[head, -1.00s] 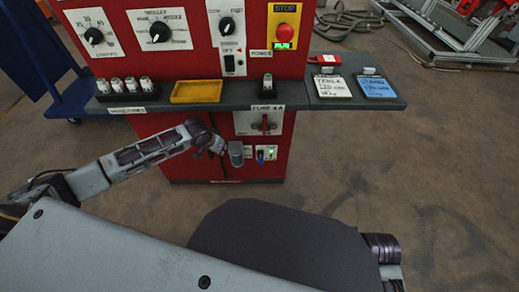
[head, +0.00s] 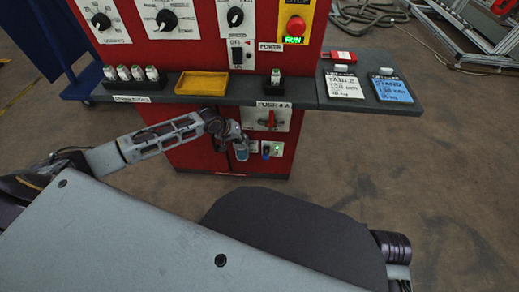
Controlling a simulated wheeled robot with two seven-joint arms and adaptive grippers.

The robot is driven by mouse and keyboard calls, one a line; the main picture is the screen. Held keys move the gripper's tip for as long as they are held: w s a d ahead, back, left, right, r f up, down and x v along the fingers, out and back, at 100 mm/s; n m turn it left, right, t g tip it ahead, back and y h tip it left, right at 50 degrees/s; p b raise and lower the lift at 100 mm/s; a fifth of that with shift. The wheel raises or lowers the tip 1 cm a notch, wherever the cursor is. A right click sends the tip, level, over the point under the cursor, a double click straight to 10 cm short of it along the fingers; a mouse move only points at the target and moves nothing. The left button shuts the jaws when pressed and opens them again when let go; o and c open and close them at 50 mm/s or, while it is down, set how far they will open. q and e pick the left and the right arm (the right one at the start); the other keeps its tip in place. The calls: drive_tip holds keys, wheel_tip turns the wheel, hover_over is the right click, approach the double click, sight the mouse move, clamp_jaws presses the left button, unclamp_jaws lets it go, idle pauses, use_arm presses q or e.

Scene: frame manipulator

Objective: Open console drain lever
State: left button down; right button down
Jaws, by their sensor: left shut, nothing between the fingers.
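The red console (head: 188,158) stands ahead of me. On its lower front, under the shelf label "FUSE 4 A", a pale plate (head: 285,115) carries a red-handled lever (head: 271,119). I take this to be the drain lever, but its own label is unreadable. Just below are a small blue-handled switch (head: 266,152) and a green light (head: 278,148). My left gripper (head: 242,152) is shut and empty, in front of the lower panel, left of the blue switch and below-left of the red lever. It appears apart from the lever. My right gripper is out of view.
A grey shelf (head: 300,92) juts out above the lever. It holds a yellow tray (head: 203,84), several small fuses (head: 130,73), a single one (head: 275,78) and two tags (head: 344,86). Above are knobs and a red stop button (head: 296,25).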

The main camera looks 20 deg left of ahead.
sight(266, 154)
use_arm(q)
drive_tip(key=n, duration=0.2)
drive_tip(key=shift+w+d+r+n, duration=0.25)
drive_tip(key=shift+w+d+n, duration=0.05)
drive_tip(key=shift+n, duration=0.1)
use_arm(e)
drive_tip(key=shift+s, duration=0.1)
use_arm(q)
drive_tip(key=shift+f, duration=0.1)
